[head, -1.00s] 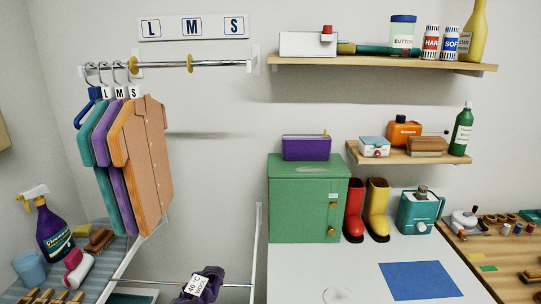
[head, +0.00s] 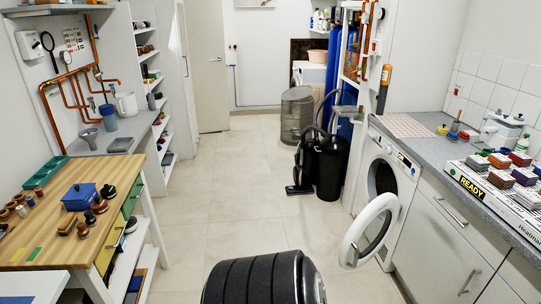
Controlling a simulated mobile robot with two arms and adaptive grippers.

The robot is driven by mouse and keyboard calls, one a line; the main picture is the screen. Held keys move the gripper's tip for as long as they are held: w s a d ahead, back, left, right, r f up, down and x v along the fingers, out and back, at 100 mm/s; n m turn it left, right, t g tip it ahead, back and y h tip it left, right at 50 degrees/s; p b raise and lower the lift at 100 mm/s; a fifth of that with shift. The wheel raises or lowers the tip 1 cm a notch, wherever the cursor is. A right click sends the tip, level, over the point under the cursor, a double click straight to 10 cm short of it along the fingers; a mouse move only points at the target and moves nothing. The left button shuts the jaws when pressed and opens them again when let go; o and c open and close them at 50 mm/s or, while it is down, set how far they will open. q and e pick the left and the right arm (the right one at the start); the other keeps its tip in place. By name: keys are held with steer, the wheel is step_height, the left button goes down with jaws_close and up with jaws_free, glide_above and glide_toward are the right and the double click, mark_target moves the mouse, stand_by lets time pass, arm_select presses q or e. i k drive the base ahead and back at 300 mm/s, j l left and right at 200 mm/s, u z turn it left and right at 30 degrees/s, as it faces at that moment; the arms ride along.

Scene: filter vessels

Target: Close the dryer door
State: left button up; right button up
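The dryer, a white front-loading machine (head: 397,165), stands under the grey counter on the right in the head view. Its round door (head: 369,229), a white ring with a glass middle, stands wide open, swung out into the aisle. The dark round drum opening (head: 384,180) shows behind and above the door. Neither of my grippers is in view.
A black canister vacuum (head: 325,160) stands on the floor just beyond the dryer, with a grey ribbed bin (head: 297,115) further back. A wooden workbench (head: 85,215) lines the left side.

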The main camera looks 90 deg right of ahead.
mark_target(370, 230)
steer(key=z, duration=3.65)
